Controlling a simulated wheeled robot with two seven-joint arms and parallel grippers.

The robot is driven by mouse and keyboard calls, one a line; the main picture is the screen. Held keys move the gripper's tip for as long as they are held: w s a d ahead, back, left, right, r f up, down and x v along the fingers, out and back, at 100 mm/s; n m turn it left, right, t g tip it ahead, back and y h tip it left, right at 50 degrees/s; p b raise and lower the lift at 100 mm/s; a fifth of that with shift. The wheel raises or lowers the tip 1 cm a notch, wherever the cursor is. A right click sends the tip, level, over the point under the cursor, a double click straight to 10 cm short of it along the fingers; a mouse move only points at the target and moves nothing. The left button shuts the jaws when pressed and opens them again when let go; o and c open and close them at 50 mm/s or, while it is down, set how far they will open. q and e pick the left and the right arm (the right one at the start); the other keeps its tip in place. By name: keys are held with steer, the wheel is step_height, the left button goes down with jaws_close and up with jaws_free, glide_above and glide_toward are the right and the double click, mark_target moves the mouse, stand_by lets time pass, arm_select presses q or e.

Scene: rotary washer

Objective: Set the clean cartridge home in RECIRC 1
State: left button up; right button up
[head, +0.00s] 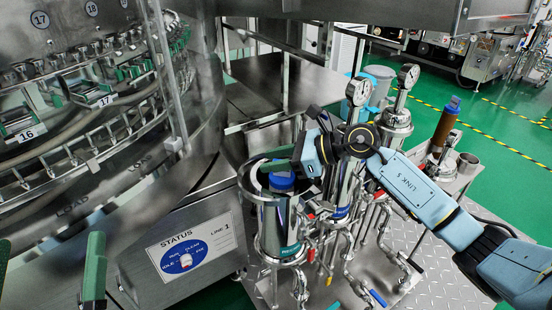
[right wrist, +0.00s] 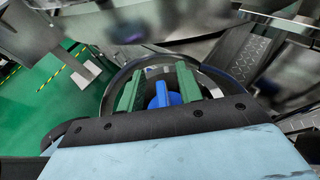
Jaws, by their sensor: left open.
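A blue-capped cartridge (head: 282,182) stands at the mouth of the open steel housing (head: 274,232) at the front left of the skid; the housing's rim hides its lower part. I cannot read the housing's label. My right gripper (head: 284,166) is at the cap from above, its green fingers on either side of it. The right wrist view shows the blue cap (right wrist: 161,96) between the two fingers (right wrist: 160,82); I cannot tell whether they press on it. My left gripper (head: 50,265) is open and empty at the lower left, away from the housing.
A brown, blue-capped cartridge (head: 447,127) stands upright at the skid's right. Two more steel housings with gauges (head: 359,91) (head: 408,76) stand behind. Pipes and valve handles (head: 377,298) crowd the skid. The rotary washer (head: 90,120) and status plate (head: 196,247) are left.

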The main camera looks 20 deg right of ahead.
steer(key=shift+d, duration=0.1)
steer(key=shift+s+d+r, duration=0.1)
steer(key=shift+s+d, duration=0.05)
arm_select(q)
step_height(320, 180, down, 12)
steer(key=a+g+y+p, duration=0.2)
steer(key=g+p, duration=0.1)
steer(key=g, duration=0.5)
steer(key=shift+w+r+y, duration=0.15)
steer(key=shift+w+y, duration=0.25)
arm_select(e)
steer(key=v, duration=1.2)
steer(key=shift+s+d+r, duration=0.2)
steer(key=shift+s+d, duration=0.05)
arm_select(q)
steer(key=shift+d, duration=0.1)
